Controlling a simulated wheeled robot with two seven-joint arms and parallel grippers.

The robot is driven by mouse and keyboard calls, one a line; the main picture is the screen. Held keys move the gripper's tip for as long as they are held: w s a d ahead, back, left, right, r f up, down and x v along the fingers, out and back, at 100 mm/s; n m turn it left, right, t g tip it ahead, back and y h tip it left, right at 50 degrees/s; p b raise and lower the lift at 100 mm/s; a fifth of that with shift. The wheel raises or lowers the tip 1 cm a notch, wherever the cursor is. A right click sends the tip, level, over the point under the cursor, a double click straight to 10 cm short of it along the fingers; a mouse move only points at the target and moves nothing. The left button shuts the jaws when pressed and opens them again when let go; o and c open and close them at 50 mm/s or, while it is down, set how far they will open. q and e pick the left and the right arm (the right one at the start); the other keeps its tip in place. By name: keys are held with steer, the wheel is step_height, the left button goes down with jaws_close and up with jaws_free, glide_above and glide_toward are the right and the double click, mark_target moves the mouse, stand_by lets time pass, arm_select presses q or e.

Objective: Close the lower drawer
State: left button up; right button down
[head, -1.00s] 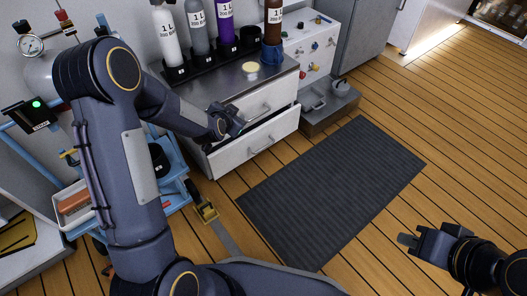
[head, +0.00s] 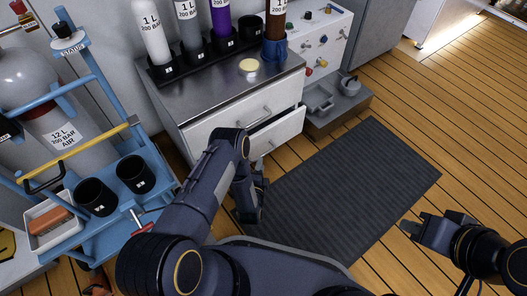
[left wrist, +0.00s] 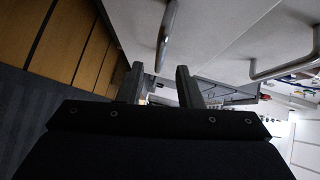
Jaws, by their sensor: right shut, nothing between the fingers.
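The lower drawer (head: 285,131) of the white cabinet is pulled out, with a dark strip of its inside showing above its front. The upper drawer (head: 222,122) above it looks shut. My left gripper (head: 262,176) is low in front of the cabinet, partly hidden by my arm. In the left wrist view my left gripper (left wrist: 160,84) has its two fingers apart with nothing between them. A bar handle (left wrist: 166,36), seemingly the lower drawer's, shows just beyond the fingertips; contact cannot be told. My right gripper (head: 410,228) is shut and empty over the floor at right.
A blue trolley (head: 140,180) with black cups and a gas cylinder (head: 60,125) stands left of the cabinet. Bottles stand in a rack (head: 205,62) on the metal top. A grey step (head: 340,115) is right of the cabinet. A dark mat (head: 350,190) covers clear floor in front.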

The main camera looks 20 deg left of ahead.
mark_target(263, 155)
arm_select(q)
steer(key=w, duration=0.1)
steer(key=w+b, duration=0.1)
steer(key=w, duration=0.1)
steer(key=w+f+b, duration=0.1)
steer(key=w, duration=0.1)
steer(key=shift+a, duration=0.35)
steer(key=shift+w+r, duration=0.1)
steer(key=shift+w, duration=0.4)
steer(key=shift+c, duration=0.4)
jaws_close()
